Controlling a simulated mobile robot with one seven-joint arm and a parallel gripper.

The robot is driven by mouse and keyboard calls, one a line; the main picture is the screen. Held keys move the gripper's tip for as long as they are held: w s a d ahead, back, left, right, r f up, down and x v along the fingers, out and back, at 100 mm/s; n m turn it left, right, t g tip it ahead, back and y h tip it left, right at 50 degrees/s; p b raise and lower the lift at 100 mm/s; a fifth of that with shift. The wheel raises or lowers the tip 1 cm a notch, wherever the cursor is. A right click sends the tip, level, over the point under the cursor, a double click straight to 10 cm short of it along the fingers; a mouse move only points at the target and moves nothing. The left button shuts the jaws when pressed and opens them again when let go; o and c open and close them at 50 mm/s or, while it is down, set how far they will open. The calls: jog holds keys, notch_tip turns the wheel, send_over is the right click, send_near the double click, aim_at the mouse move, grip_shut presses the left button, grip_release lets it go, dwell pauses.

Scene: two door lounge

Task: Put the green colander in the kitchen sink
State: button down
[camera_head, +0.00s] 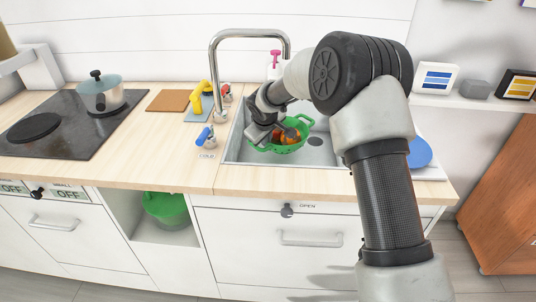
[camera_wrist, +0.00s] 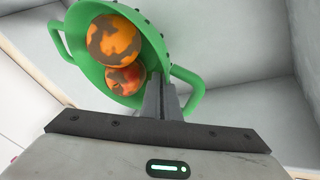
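The green colander (camera_head: 293,147) is within the outline of the grey sink basin (camera_head: 328,157) in the head view. It holds orange-red round fruit. In the wrist view the colander (camera_wrist: 152,58) shows two loop handles and two mottled orange fruits (camera_wrist: 115,41). My gripper (camera_head: 262,136) is at the colander's left side. In the wrist view my gripper's fingers (camera_wrist: 163,98) are close together at the colander's rim, shut on it. The grey sink walls (camera_wrist: 235,50) surround it there. Whether the colander touches the sink floor is hidden.
The tap (camera_head: 250,33) arches behind the sink, with a pink-topped bottle (camera_head: 275,60) beside it. A pot (camera_head: 100,95) sits on the hob.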

jog(key=shift+f+b, duration=0.45)
jog(key=shift+f, duration=1.85)
jog(key=shift+f, duration=0.1)
jog(key=c, duration=2.4)
grip_release()
jog(key=shift+f, duration=0.15)
jog(key=shift+c, duration=0.2)
jog(key=o, duration=0.4)
